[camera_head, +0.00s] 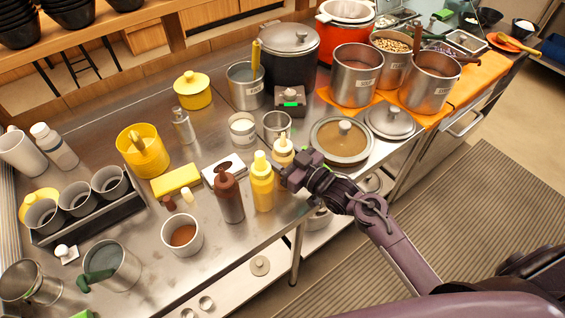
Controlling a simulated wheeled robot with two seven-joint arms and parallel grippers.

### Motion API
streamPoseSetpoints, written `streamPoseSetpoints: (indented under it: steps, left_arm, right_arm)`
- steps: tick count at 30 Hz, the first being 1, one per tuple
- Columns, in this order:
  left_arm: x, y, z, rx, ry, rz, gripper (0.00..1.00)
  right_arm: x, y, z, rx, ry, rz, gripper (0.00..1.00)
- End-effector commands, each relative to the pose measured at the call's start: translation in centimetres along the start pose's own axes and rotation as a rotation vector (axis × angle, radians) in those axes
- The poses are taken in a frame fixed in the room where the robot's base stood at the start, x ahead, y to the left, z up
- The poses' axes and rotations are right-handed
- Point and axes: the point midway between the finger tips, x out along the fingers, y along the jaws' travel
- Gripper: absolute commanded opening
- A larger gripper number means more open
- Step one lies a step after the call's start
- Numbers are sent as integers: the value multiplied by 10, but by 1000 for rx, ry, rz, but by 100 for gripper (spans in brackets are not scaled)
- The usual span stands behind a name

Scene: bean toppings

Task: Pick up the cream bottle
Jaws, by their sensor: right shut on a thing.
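The cream bottle (283,150) is a pale squeeze bottle with a pointed tip. It stands upright on the steel counter behind the yellow squeeze bottle (262,186). My right gripper (288,172) reaches it from the right and is shut on its body. The gripper and the yellow bottle hide the bottle's lower part, so I cannot tell whether its base touches the counter. My left gripper is not in view.
A brown squeeze bottle (229,198) stands left of the yellow one. The counter's front edge runs close below the bottles.

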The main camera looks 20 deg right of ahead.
Motion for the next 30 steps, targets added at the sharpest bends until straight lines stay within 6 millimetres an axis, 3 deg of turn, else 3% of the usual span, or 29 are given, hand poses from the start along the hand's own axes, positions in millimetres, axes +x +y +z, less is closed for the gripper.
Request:
streamPoseSetpoints:
  steps: [8, 13, 24, 30]
  left_arm:
    - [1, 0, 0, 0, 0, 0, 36]
    - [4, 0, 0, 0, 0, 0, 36]
    - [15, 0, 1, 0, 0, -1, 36]
    - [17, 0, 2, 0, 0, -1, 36]
  right_arm:
    - [0, 0, -9, -2, 4, -1, 41]
    - [0, 0, -32, -4, 5, -2, 41]
    - [0, 0, -131, -7, 8, -1, 41]
    - [0, 0, -175, -5, 6, 0, 41]
